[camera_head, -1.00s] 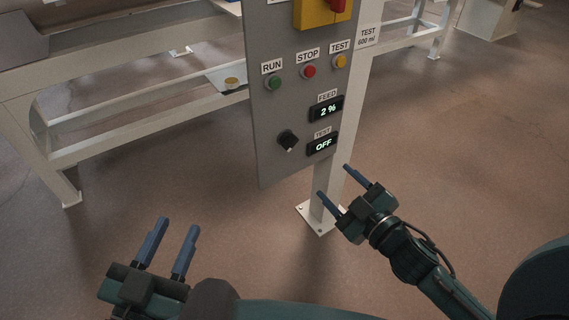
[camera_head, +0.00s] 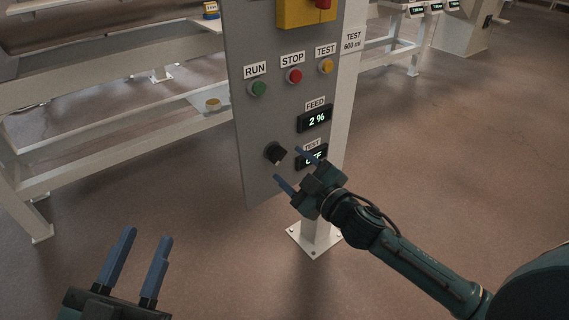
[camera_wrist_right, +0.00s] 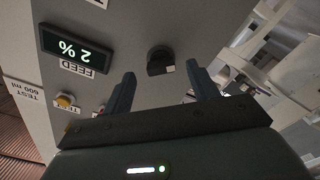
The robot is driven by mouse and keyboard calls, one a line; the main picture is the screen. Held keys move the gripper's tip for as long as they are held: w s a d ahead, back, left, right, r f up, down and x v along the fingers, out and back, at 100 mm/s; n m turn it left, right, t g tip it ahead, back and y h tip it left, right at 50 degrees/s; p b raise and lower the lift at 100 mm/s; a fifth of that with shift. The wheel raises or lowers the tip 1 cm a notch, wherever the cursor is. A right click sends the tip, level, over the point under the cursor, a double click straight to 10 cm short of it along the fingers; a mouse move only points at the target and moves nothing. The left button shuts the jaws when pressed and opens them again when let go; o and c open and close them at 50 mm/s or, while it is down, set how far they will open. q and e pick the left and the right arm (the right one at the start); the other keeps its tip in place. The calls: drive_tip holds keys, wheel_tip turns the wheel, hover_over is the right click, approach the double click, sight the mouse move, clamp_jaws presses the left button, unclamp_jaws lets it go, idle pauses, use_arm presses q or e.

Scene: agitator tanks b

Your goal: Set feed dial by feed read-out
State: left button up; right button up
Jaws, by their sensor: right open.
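The black feed dial (camera_head: 275,153) sits low on the grey panel (camera_head: 262,185). The feed read-out (camera_head: 315,118) above and right of it shows 2 %. The test read-out (camera_head: 318,153) is partly hidden behind my right gripper. My right gripper (camera_head: 291,168) is open and empty, its fingertips just right of and below the dial. In the right wrist view the dial (camera_wrist_right: 160,61) shows ahead, between the lines of the two fingers and apart from them; the read-out (camera_wrist_right: 76,50) appears upside down with 2 %. My left gripper (camera_head: 147,250) is open and empty at the lower left.
The panel also carries a green RUN button (camera_head: 257,88), a red STOP button (camera_head: 294,76), a yellow TEST button (camera_head: 326,66) and a yellow-and-red switch (camera_head: 305,12). A white frame (camera_head: 120,130) stands behind at left. The floor around the post is clear.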

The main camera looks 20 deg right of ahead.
sight(277, 154)
use_arm(q)
drive_tip(key=shift+w+a+r+m+t+h, duration=0.1)
drive_tip(key=shift+w+r+m+t+h, duration=0.1)
drive_tip(key=shift+r, duration=0.15)
drive_tip(key=shift+w+r+m+t+h, duration=0.1)
drive_tip(key=shift+r+m+t+h, duration=0.1)
drive_tip(key=shift+r, duration=0.15)
use_arm(e)
drive_tip(key=x, duration=0.3)
drive_tip(key=shift+w+a, duration=0.1)
drive_tip(key=shift+w, duration=0.15)
drive_tip(key=shift+c, duration=0.2)
drive_tip(key=c, duration=0.9)
drive_tip(key=shift+r, duration=0.1)
drive_tip(key=shift+c, duration=0.3)
use_arm(q)
drive_tip(key=shift+s+f+n+g+y+p, duration=0.2)
drive_tip(key=shift+f+n, duration=0.05)
drive_tip(key=shift+f, duration=0.2)
drive_tip(key=shift+s+f+n+g+y+p, duration=0.15)
drive_tip(key=shift+f+n+g+y, duration=0.1)
drive_tip(key=shift+f, duration=0.2)
use_arm(e)
drive_tip(key=shift+m, duration=0.3)
